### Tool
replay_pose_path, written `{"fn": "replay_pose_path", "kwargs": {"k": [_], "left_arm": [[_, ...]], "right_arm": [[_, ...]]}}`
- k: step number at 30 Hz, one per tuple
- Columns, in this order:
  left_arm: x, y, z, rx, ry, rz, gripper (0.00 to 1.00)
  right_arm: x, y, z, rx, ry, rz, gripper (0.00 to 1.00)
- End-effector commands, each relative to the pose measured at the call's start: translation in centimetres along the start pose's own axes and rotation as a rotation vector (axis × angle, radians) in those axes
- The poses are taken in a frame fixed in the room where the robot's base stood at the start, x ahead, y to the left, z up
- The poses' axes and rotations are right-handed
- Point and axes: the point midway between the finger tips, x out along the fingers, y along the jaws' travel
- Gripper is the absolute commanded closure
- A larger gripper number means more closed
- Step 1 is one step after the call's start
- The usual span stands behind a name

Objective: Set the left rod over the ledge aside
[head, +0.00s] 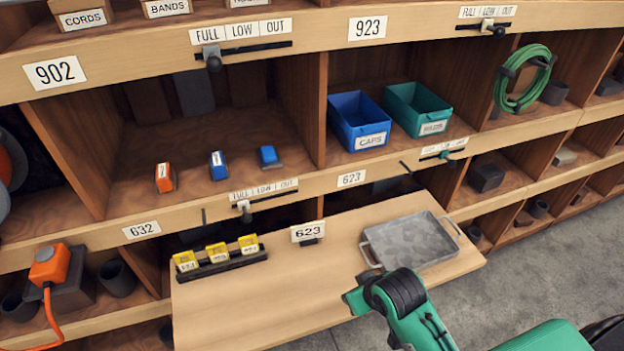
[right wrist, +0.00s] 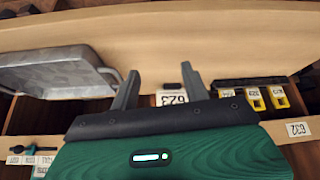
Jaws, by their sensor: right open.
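A thin dark rod (head: 204,216) shows at the left over the wooden ledge (head: 350,268), against the shelf rail. Another thin dark rod (head: 405,167) shows at the right, by the same rail. My right gripper (head: 356,298) is over the front right of the ledge, apart from both rods. I cannot make out the left rod in the right wrist view. My left gripper is not in view.
A grey metal tray (head: 412,240) lies at the ledge's right. A black holder with yellow tags (head: 219,260) is at its left, and a 623 sign (head: 308,233) stands between. The ledge's front left is clear. Blue (head: 358,122) and green bins (head: 416,110) are above.

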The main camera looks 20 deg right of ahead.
Motion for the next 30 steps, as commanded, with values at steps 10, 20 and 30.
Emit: {"fn": "replay_pose_path", "kwargs": {"k": [10,20,30], "left_arm": [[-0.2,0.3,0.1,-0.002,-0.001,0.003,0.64],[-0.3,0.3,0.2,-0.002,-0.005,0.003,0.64],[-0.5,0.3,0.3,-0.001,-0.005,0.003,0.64]], "right_arm": [[-7.5,2.0,-16.3,-0.026,0.305,-0.004,0.53],[-20.1,3.3,-29.5,-0.075,0.609,-0.002,0.53],[-36.0,3.5,-37.1,-0.141,0.901,0.017,0.53]]}}
